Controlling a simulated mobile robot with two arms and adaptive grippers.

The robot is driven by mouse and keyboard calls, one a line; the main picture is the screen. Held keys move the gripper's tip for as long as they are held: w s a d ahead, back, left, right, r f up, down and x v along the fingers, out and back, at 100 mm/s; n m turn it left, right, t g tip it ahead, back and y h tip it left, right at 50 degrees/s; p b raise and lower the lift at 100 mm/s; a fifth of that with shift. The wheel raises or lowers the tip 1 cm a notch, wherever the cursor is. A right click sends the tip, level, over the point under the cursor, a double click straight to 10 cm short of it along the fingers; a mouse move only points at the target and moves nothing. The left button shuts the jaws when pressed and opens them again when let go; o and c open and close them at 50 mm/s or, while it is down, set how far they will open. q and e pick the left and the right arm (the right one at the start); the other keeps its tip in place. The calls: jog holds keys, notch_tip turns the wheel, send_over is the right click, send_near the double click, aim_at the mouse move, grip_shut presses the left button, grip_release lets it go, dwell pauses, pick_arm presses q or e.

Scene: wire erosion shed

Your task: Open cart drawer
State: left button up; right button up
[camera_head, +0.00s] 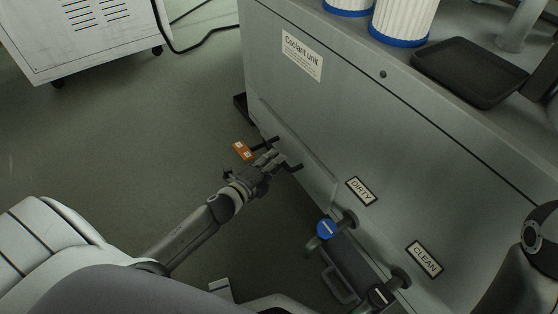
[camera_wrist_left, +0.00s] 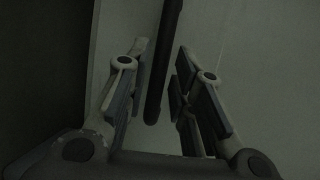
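No cart drawer can be made out for certain. My left gripper (camera_head: 283,153) is at the lower face of the grey coolant unit (camera_head: 345,130), its fingers spread. In the left wrist view, the open gripper (camera_wrist_left: 162,52) has a dark bar (camera_wrist_left: 158,75) between its fingers. The bar appears apart from both finger pads, and I cannot tell what it belongs to. A small orange block with white patches (camera_head: 243,150) shows just left of the gripper in the head view. My right gripper is out of view.
A white vented cabinet on castors (camera_head: 80,35) stands at the upper left. A blue-capped fitting (camera_head: 327,229) sits near the DIRTY label (camera_head: 361,191); the CLEAN label (camera_head: 424,259) is lower right. A black tray (camera_head: 470,72) lies on the unit. Floor at left is clear.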

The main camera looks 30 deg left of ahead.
pick_arm(q)
jog(key=shift+b+x, duration=0.45)
jog(key=shift+x, duration=1.1)
grip_shut()
